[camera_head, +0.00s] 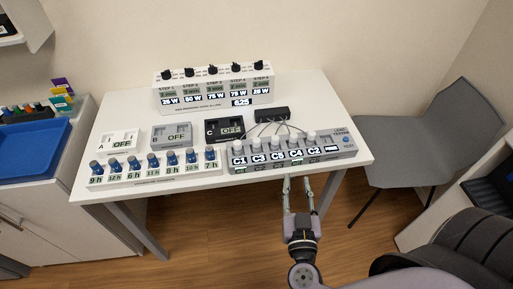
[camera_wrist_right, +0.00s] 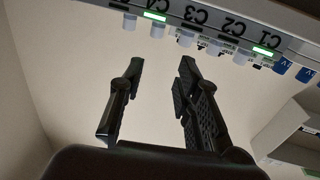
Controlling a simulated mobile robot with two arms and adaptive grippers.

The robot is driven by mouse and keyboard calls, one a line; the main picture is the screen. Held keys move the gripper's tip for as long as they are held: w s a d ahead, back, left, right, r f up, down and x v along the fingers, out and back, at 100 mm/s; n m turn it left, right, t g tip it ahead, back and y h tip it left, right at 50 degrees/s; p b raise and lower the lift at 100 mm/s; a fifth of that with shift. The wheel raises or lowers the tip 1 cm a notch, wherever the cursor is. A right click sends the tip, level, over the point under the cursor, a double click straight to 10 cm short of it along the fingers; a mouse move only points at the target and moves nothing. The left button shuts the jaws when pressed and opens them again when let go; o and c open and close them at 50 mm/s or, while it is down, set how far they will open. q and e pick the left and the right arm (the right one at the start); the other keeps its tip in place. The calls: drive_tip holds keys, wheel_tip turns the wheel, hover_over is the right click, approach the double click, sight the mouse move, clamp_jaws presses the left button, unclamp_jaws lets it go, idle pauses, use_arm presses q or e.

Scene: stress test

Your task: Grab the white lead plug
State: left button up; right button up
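Several white lead plugs (camera_head: 293,140) stand in a row on a grey panel box (camera_head: 347,152) at the table's front right. Labels C1, C3, C5, C4 and C2 are in front of them. Thin dark leads run from the plugs to a small black box (camera_head: 272,114). My right gripper (camera_head: 298,190) is open and empty, in front of the table edge below the panel. In the right wrist view, my right gripper (camera_wrist_right: 160,76) has its fingers apart with nothing between them. Pale plugs (camera_wrist_right: 157,30) show above the fingertips, apart from them. My left gripper is not in view.
The white table (camera_head: 137,110) also holds a dial panel (camera_head: 190,99), switch boxes (camera_head: 172,138) and a row of blue knobs (camera_head: 152,159). A grey chair (camera_head: 408,150) stands at right. A blue tray (camera_head: 30,150) is at left. The floor in front is clear.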

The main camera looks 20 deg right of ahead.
drive_tip(key=p, duration=0.1)
approach(294, 140)
drive_tip(key=x, duration=0.4)
drive_tip(key=shift+w+d, duration=0.2)
drive_tip(key=shift+w, duration=0.15)
drive_tip(key=shift+w+d, duration=0.3)
drive_tip(key=shift+w, duration=0.25)
drive_tip(key=x, duration=0.5)
drive_tip(key=shift+w, duration=0.15)
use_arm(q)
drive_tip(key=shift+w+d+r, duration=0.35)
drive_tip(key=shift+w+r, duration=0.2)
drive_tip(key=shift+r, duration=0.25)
use_arm(e)
drive_tip(key=shift+c, duration=0.5)
clamp_jaws()
